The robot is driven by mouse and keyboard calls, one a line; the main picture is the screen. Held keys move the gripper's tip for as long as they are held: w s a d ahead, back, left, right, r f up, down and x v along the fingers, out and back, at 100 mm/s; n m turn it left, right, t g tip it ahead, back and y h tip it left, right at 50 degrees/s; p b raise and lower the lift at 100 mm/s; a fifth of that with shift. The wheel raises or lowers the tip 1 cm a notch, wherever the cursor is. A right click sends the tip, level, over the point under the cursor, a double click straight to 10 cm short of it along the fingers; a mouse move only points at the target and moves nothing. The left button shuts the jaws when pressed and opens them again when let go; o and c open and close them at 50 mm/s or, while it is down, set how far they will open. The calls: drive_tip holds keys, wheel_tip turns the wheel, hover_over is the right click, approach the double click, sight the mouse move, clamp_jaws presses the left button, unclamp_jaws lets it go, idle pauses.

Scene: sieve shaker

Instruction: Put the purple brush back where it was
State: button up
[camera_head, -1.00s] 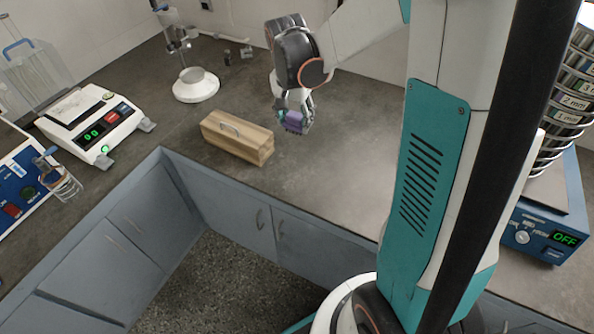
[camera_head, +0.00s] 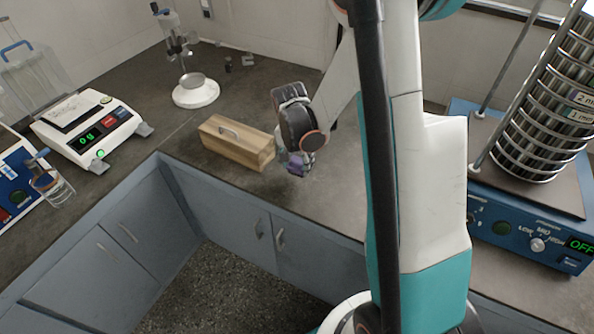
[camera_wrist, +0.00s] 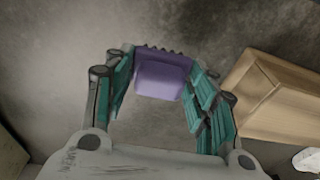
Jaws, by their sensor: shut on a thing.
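The purple brush (camera_head: 297,168) is held in my gripper (camera_head: 291,160), just right of the wooden box and above the worktop in the head view. In the wrist view the brush (camera_wrist: 163,75) lies between the two teal fingers of my gripper (camera_wrist: 163,80), with its dark bristle edge at the far side. How far the brush is from the worktop is hard to tell.
The wooden box (camera_head: 232,150) with a metal handle stands close to the left of my gripper. A scale (camera_head: 90,127) and a white-based stand (camera_head: 195,92) are farther left and back. A sieve shaker (camera_head: 530,215) is at right. Bare worktop lies behind the box.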

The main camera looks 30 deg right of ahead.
sight(297, 169)
drive_tip(key=shift+f+b, duration=0.45)
drive_tip(key=shift+f, duration=1.3)
drive_tip(key=shift+f, duration=0.15)
drive_tip(key=o, duration=0.9)
drive_tip(key=shift+o, duration=0.2)
